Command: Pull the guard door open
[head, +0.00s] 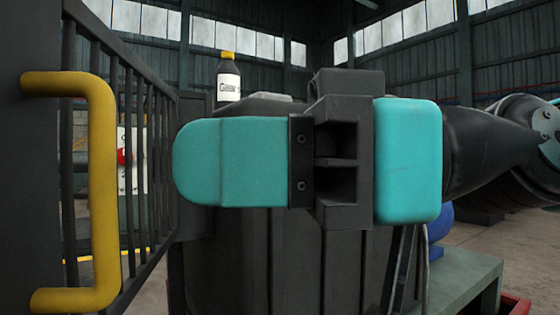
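The guard door (97,30) is a dark barred panel at the left of the head view, seen at a steep slant. Its near edge is a broad dark upright carrying a yellow U-shaped handle (102,180). I cannot tell whether the door stands ajar. My gripper (182,162) reaches in from the right and points left towards the handle. A gap shows in the picture between its teal tip and the handle. Only one teal finger shows, side on, and any second finger is hidden behind it. Nothing is visibly held.
A dark ribbed housing (245,265) stands behind my gripper. A white-labelled bottle with a yellow cap (229,78) stands on top. A red button (122,157) shows through the bars. A grey-green bench (465,275) is at lower right, with a red edge (515,305) beside it.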

